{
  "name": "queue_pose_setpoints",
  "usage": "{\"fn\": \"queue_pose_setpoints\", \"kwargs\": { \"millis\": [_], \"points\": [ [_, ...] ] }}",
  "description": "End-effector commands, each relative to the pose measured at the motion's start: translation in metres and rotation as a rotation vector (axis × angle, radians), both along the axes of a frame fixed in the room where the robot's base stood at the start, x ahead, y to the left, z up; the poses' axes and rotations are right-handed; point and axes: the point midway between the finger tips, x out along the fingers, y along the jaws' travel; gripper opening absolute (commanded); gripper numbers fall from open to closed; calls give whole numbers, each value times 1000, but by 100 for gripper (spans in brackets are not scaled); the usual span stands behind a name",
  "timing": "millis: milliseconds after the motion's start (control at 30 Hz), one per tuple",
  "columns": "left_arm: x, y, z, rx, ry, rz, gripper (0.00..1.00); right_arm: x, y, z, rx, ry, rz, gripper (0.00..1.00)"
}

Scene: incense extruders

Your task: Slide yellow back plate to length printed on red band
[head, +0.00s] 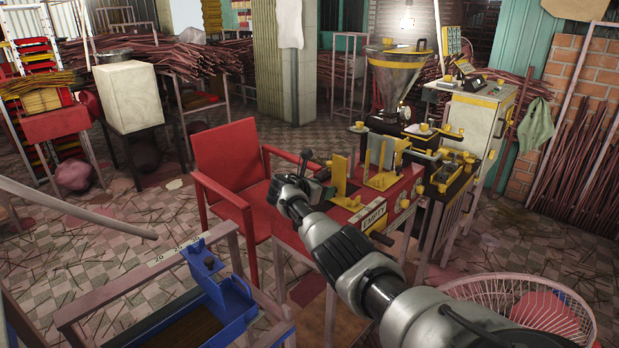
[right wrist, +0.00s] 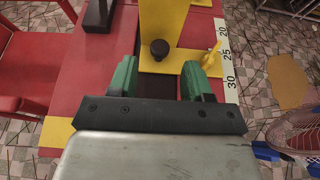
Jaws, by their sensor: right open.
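The yellow back plate (right wrist: 176,22) stands upright at the top of the right wrist view, with a flat foot and a black knob (right wrist: 160,49). Its pointer (right wrist: 213,54) lies beside a white scale (right wrist: 228,58) marked 20, 25 and 30, close to the 25. In the head view the yellow back plate (head: 340,173) is on the red bench (head: 345,215). My right gripper (right wrist: 160,66) is open, its green fingers apart on either side of the foot's near edge; contact is unclear. I cannot make out a red band with a printed length. My left gripper is not in view.
A red chair (head: 228,160) stands just left of the bench. A blue fixture (head: 215,280) with its own 20, 25, 30 scale is at the lower left. A metal hopper (head: 396,70) rises behind the bench. A pink fan (head: 530,300) is at the lower right.

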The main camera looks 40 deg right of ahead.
Motion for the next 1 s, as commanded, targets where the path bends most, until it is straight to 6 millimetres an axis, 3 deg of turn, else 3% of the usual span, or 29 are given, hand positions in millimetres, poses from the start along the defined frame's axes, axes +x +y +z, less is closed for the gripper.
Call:
{"fn": "queue_pose_setpoints", "kwargs": {
  "millis": [100,333,833,1000],
  "points": [
    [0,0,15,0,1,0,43,-1,17,10,-2,-1,3,50],
    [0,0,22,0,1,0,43,-3,42,18,-1,-2,2,50],
    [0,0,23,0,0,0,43,-3,50,20,-1,0,1,50],
    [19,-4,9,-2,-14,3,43,5,61,16,-1,-14,12,50]
  ]
}}
